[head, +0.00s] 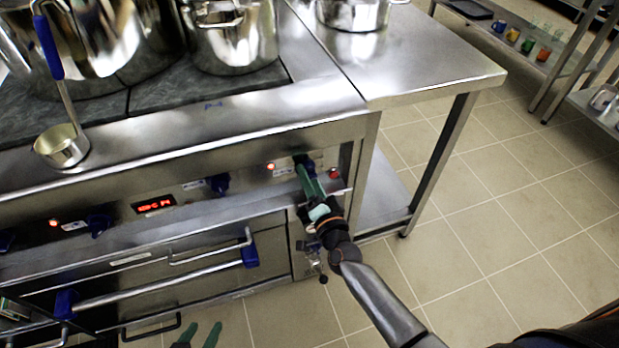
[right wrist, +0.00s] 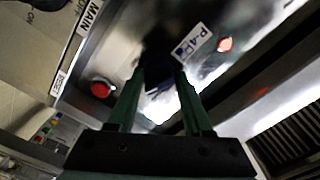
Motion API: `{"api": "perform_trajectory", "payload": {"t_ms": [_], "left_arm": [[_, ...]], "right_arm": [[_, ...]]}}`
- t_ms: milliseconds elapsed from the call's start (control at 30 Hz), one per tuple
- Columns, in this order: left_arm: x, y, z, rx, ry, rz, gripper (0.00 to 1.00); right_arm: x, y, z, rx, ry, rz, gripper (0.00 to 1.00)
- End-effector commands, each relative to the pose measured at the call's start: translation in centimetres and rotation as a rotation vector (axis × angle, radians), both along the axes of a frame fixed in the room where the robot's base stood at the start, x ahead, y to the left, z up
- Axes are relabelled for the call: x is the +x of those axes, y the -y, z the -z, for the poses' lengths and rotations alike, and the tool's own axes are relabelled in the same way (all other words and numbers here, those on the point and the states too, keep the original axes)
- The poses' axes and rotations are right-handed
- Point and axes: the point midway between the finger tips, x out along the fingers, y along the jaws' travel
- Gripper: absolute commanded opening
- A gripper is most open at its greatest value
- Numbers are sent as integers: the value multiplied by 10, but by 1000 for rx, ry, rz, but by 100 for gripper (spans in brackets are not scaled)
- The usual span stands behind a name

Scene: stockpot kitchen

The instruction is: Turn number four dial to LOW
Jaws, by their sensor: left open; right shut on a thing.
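The number four dial is the dark blue knob at the right end of the stove's front panel, mostly hidden by my right gripper (head: 306,170). In the right wrist view the dark dial (right wrist: 160,62) sits between the two green fingertips (right wrist: 160,77), beside a "P-4" label (right wrist: 188,42). My right gripper is shut on this dial. Its pointer and the LOW mark cannot be made out. My left gripper (head: 199,336) shows only its two green fingertips at the bottom edge of the head view, open and empty, in front of the oven.
Other blue dials (head: 220,183) line the panel to the left. A red button (right wrist: 101,88) is close to the right fingers. A ladle (head: 62,145) and steel pots (head: 232,40) are on the stove. A steel table (head: 430,60) adjoins it; the tiled floor (head: 500,200) is clear.

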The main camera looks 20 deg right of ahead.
Motion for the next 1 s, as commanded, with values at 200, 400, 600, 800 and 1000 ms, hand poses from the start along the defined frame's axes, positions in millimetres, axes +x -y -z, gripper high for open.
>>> {"api": "perform_trajectory", "payload": {"t_ms": [200, 400, 600, 800, 1000], "left_arm": [[0, -1, 0, 1, 0, -1, 51], [0, -1, -1, 1, 0, 0, 51], [0, -2, -1, 4, 1, 1, 51], [0, -2, -1, 5, 1, 2, 51], [0, -2, -2, 4, 1, 1, 51]], "right_arm": [[-1, 0, 1, 7, -2, 0, 0], [-1, 0, 1, 6, -2, 0, 0], [0, 0, 1, 6, -2, 0, 72], [0, 0, 0, 6, -1, 1, 80], [-4, 0, 0, 5, -1, 1, 80]]}}
